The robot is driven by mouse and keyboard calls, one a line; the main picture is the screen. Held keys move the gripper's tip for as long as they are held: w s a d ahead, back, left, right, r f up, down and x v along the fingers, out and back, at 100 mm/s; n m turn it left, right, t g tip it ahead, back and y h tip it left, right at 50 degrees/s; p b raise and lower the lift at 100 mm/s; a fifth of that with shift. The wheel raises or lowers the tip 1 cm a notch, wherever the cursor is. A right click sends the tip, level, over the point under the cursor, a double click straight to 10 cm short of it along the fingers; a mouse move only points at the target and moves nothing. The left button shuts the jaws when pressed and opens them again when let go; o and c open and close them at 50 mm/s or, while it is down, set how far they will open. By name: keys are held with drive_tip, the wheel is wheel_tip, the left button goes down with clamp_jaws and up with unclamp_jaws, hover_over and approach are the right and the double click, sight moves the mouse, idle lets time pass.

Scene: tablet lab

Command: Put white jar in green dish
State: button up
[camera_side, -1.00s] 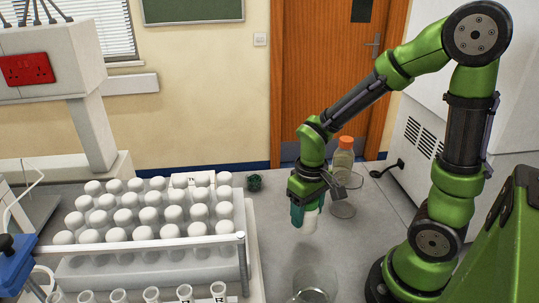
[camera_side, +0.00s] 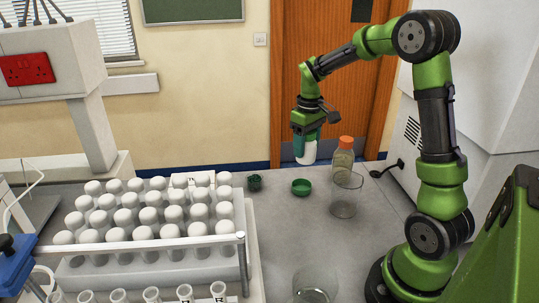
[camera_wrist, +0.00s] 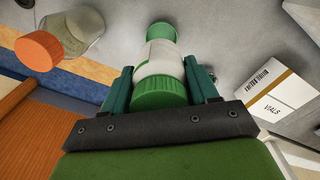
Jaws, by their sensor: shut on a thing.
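My gripper (camera_side: 306,136) is shut on the white jar (camera_side: 305,153) and holds it in the air. In the wrist view the jar (camera_wrist: 160,63) sits between the two teal fingers of my gripper (camera_wrist: 160,72), with its green lid (camera_wrist: 160,92) towards the palm. The small round green dish (camera_side: 301,187) rests on the grey bench, below the jar in the side view and apart from it. In the wrist view the dish (camera_wrist: 161,31) shows past the jar's far end, partly covered by it.
An orange-capped bottle (camera_side: 343,155) and a glass beaker (camera_side: 346,195) stand right of the dish. A small dark green item (camera_side: 254,183) lies to its left. A rack of white-capped tubes (camera_side: 150,260) fills the left. Another beaker (camera_side: 315,285) is in front. A vials box (camera_wrist: 282,88) lies nearby.

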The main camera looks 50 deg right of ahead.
drive_tip(key=shift+w+d+r+n, duration=0.25)
drive_tip(key=shift+w+r+n, duration=0.25)
drive_tip(key=shift+r, duration=0.15)
drive_tip(key=shift+s+a, duration=0.1)
drive_tip(key=shift+s, duration=0.05)
hover_over(301, 188)
drive_tip(key=shift+n, duration=0.3)
drive_tip(key=f, duration=1)
drive_tip(key=shift+s+a, duration=0.25)
drive_tip(key=shift+a, duration=0.1)
drive_tip(key=shift+f, duration=0.3)
drive_tip(key=o, duration=1.1)
